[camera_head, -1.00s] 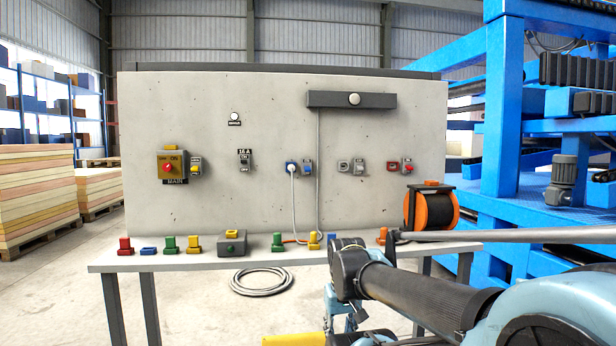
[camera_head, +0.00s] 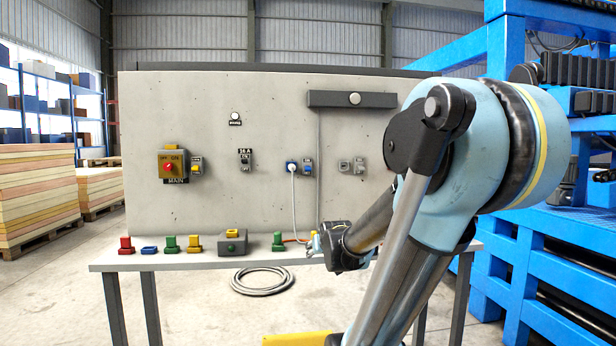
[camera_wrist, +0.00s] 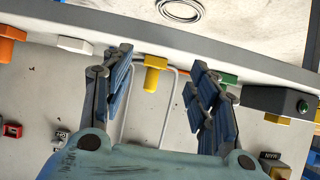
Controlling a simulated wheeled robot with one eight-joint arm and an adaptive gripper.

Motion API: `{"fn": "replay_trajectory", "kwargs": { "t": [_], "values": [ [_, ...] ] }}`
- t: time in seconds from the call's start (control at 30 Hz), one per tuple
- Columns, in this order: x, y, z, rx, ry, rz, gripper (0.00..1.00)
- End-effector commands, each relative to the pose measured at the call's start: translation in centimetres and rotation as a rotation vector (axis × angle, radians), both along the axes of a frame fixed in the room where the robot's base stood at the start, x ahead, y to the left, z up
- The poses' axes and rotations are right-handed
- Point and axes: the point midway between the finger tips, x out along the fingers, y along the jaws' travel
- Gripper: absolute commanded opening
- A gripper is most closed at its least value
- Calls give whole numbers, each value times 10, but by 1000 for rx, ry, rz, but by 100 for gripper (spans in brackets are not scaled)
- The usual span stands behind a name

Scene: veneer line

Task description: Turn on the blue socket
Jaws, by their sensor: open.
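The blue socket (camera_head: 291,168) is on the grey wall panel in the head view. A plug with a white cable sits in it, and a small blue-grey switch (camera_head: 307,167) is mounted just to its right. The switch's position is too small to tell. In the wrist view my gripper (camera_wrist: 158,62) is open, its two blue fingers apart with nothing held. White cable shows between them, and a yellow plug (camera_wrist: 153,76) stands beyond on the table. The blue socket does not show there. My arm hides most of the gripper in the head view.
A table (camera_head: 210,262) below the panel (camera_head: 210,105) bears several coloured plugs and a grey box (camera_head: 232,245). A main switch (camera_head: 173,165), a 16 A switch (camera_head: 245,158) and a grey socket (camera_head: 344,167) are on the panel. A cable coil (camera_head: 262,281) lies on the floor.

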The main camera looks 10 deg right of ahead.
Motion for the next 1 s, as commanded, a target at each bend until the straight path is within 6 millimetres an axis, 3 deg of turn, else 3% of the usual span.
{"fn": "replay_trajectory", "kwargs": {
  "t": [0.03,0.2,0.4,0.7,1.0],
  "values": [
    [19,0,13,1,-69,0,54],
    [71,1,61,4,-313,0,54],
    [113,1,113,7,-596,-1,54],
    [132,1,160,9,-880,0,54],
    [146,1,172,10,-928,0,54]
  ]
}}
